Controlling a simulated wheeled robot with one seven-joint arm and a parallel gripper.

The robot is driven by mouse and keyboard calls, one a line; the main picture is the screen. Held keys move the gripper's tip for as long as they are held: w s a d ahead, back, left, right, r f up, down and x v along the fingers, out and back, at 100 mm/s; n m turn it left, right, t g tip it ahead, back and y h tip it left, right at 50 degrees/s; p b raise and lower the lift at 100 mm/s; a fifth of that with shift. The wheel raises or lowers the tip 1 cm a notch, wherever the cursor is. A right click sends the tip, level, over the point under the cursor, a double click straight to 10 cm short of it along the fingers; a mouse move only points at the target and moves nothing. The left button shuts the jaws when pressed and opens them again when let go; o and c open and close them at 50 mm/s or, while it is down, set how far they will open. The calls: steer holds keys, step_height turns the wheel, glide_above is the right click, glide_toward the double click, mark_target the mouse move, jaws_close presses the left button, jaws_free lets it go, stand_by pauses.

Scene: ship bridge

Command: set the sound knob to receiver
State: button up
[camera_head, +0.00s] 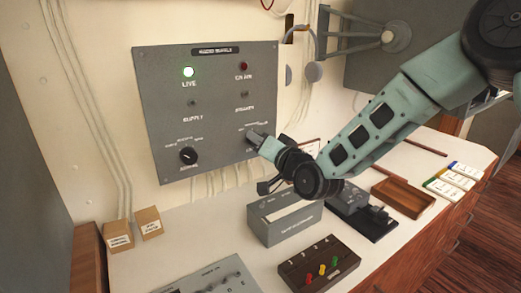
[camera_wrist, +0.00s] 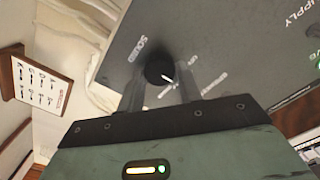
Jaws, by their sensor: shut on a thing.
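The grey audio panel (camera_head: 215,110) is on the wall. My gripper (camera_head: 256,139) is at its lower right and hides the sound knob in the head view. In the wrist view the black sound knob (camera_wrist: 160,72) sits between my two fingers (camera_wrist: 159,88), which are shut on it. The word SOUND is beside it. Its white pointer mark points toward the lower right of that picture, on the side of the small position labels. These labels are too blurred to read, so I cannot tell which position it points at.
A second black knob (camera_head: 188,155) is at the panel's lower left. Below, the desk holds a grey box (camera_head: 284,222) and a switch block (camera_head: 319,263).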

steer(key=shift+m+b, duration=0.3)
steer(key=shift+m, duration=0.2)
steer(key=o, duration=1)
steer(key=shift+d, duration=0.1)
steer(key=b+v, duration=0.4)
steer(key=v, duration=1.3)
steer(key=shift+s+d, duration=0.15)
